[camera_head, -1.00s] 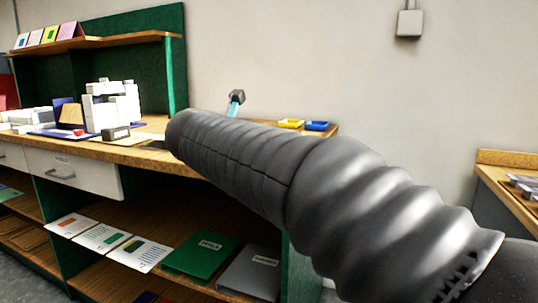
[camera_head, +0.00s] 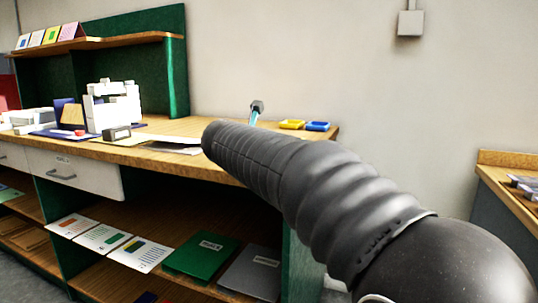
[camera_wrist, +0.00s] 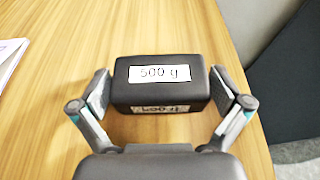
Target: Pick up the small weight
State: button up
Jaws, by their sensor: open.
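A dark grey block-shaped weight (camera_wrist: 160,92) labelled "500 g" sits on the wooden tabletop (camera_wrist: 60,60) in the wrist view. My gripper (camera_wrist: 162,88) is open, with one finger on each side of the weight. The pads stand close to its left and right ends, with a slight gap visible at each side. In the head view my dark arm hides this weight and most of the gripper; only a small teal and dark part of it shows behind the arm.
A small dark block (camera_head: 116,133) with a pale label front stands left on the table, before a white machine (camera_head: 112,105). Yellow (camera_head: 292,124) and blue (camera_head: 318,126) trays lie near the right end. White paper (camera_wrist: 10,45) lies left of the gripper; the table edge is right.

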jog(key=c, duration=1.4)
jog(key=shift+r, duration=0.1)
notch_tip(320, 180, up, 4)
jog(key=shift+r+p, duration=0.15)
jog(key=shift+p, duration=0.55)
jog(key=s+d+r, duration=0.2)
jog(key=d, duration=0.1)
jog(key=s+d+r, duration=0.2)
jog(key=s+d, duration=0.1)
jog(key=s+d+r, duration=0.2)
jog(key=d, duration=0.1)
jog(key=shift+s+r, duration=0.25)
jog(key=shift+r, duration=0.1)
